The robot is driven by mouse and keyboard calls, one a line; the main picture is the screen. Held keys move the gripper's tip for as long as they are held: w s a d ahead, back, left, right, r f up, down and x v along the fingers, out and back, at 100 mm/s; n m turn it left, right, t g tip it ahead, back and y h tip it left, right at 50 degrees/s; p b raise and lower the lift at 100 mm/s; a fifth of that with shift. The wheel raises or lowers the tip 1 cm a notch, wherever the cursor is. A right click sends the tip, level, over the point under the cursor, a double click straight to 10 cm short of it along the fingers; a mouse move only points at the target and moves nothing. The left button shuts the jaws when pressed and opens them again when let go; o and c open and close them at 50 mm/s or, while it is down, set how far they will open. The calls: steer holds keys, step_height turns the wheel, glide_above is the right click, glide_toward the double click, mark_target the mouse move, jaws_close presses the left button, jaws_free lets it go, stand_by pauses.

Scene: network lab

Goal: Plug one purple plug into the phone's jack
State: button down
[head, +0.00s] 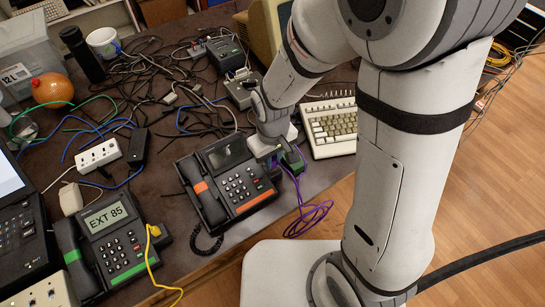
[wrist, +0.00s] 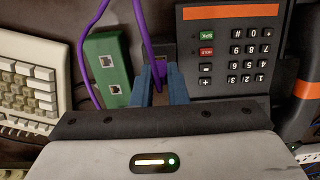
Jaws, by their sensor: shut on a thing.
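The black desk phone with an orange stripe (head: 247,203) lies near the table's front edge; its keypad side (wrist: 222,90) fills the upper right of the wrist view. My gripper (head: 274,158) is at the phone's right side, between it and a green box (head: 292,161). In the wrist view my gripper's blue fingers (wrist: 160,82) are shut on the end of a purple cable (wrist: 143,27). The plug is mostly hidden between the fingers. A dark block (wrist: 164,50) sits beside the phone by the fingertips. I cannot tell whether the plug touches the jack.
The green box (wrist: 106,68) has two sockets facing up. A beige keyboard (head: 329,127) lies to the right. A second phone reading EXT 85 (head: 107,215) has a yellow cable. Purple cable loops (head: 310,217) hang at the front edge. Tangled cables cover the table behind.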

steer(key=shift+f+b, duration=0.55)
steer(key=shift+f, duration=0.1)
stand_by(0.8)
steer(key=c, duration=1.3)
jaws_free()
steer(key=shift+c, duration=0.2)
steer(key=shift+r, duration=0.15)
step_height(320, 180, up, 8)
steer(key=shift+f+p, duration=0.2)
steer(key=shift+p, duration=0.2)
steer(key=s+d+r+m+t, duration=0.1)
steer(key=s+d+r+m, duration=0.1)
steer(key=d+r, duration=0.2)
steer(key=s+d+r+m+p, duration=0.1)
steer(key=s+d+r+m, duration=0.1)
steer(key=d+r, duration=0.2)
steer(key=s+d+r+m+t, duration=0.1)
steer(key=s+d+r+m, duration=0.1)
steer(key=d, duration=0.6)
steer(key=shift+r+m+t, duration=0.3)
steer(key=shift+r+m, duration=0.1)
steer(key=shift+r, duration=0.5)
